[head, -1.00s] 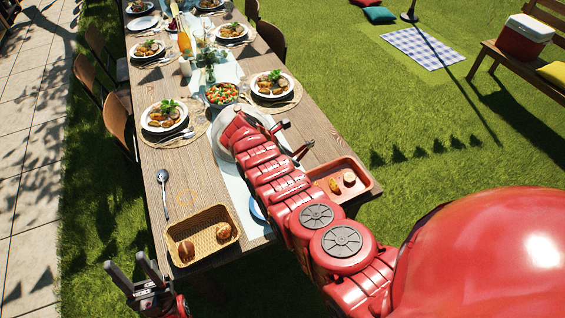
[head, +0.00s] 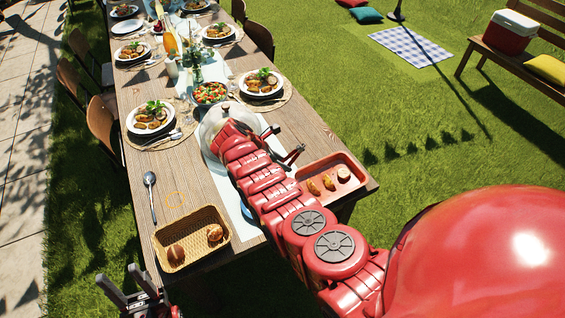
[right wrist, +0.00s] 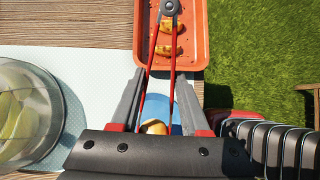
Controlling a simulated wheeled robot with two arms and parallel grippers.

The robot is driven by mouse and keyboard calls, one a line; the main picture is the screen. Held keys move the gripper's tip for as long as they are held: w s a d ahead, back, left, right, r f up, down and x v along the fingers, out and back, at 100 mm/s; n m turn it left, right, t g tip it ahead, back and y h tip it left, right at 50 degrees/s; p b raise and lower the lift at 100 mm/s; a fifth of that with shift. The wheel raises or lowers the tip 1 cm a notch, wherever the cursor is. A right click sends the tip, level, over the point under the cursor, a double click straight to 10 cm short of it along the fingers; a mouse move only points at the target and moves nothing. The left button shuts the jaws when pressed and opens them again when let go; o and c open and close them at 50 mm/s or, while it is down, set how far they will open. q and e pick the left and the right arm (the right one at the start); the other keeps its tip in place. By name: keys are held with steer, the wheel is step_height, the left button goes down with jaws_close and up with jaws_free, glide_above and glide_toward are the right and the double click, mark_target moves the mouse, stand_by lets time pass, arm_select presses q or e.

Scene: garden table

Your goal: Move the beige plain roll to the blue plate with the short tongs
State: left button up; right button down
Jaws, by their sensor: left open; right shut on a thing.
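My right gripper (right wrist: 160,88) is shut on the short tongs (right wrist: 175,62). Their red arms run to a grey pivot at the top of the right wrist view. A beige roll (right wrist: 153,127) shows low between the tong arms, in front of the blue plate (right wrist: 178,118). I cannot tell whether it rests on the plate or is held by the tongs, as my gripper body hides its lower part. In the head view my right arm covers most of the plate and roll. My left gripper (head: 126,284) is open and empty, off the table's near left corner.
An orange-red tray (head: 352,186) holds several bread pieces at the table's right edge. A wicker basket (head: 196,258) with two brown rolls stands at the near end. A glass dome (head: 207,128) is beside my right wrist. A spoon (head: 151,190) lies left; set plates stand farther back.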

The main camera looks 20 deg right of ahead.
step_height(320, 180, down, 4)
steer(key=b, duration=0.3)
steer(key=shift+b, duration=0.3)
steer(key=c, duration=0.9)
jaws_free()
steer(key=shift+c, duration=0.6)
step_height(320, 180, up, 10)
steer(key=p, duration=1.1)
